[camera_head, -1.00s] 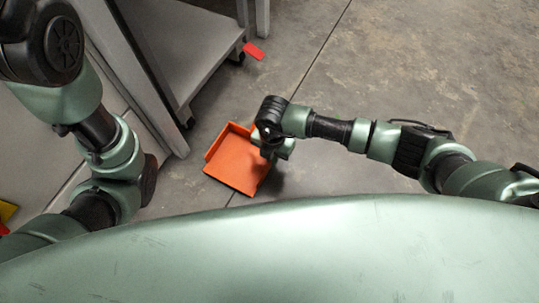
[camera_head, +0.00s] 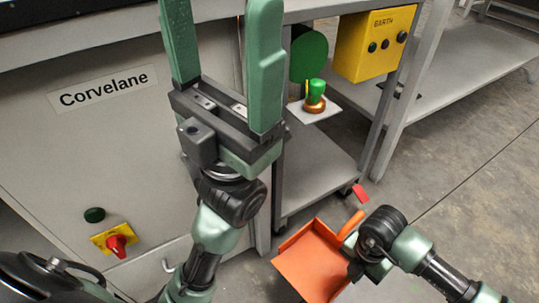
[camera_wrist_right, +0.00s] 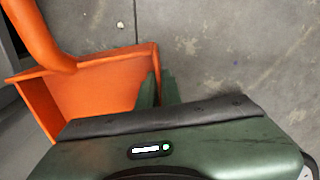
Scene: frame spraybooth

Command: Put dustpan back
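The orange dustpan (camera_head: 308,268) is low at the bottom centre of the head view, its handle (camera_head: 350,225) pointing up and right. It also shows at the left in the right wrist view (camera_wrist_right: 100,92). My right gripper (camera_head: 352,250) is at the dustpan's right side. In the right wrist view its green fingers (camera_wrist_right: 158,88) are close together at the pan's side wall and look shut on it; the contact is partly hidden. I cannot tell whether the pan touches the floor. My left gripper (camera_head: 220,20) is raised in front of the cabinet, open and empty.
A grey cabinet (camera_head: 60,160) with a Corvelane label, a red knob (camera_head: 117,245) and a small hook (camera_head: 168,265) stands at left. A wheeled rack (camera_head: 315,175) stands behind the dustpan. A red piece (camera_head: 361,193) lies by its wheel.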

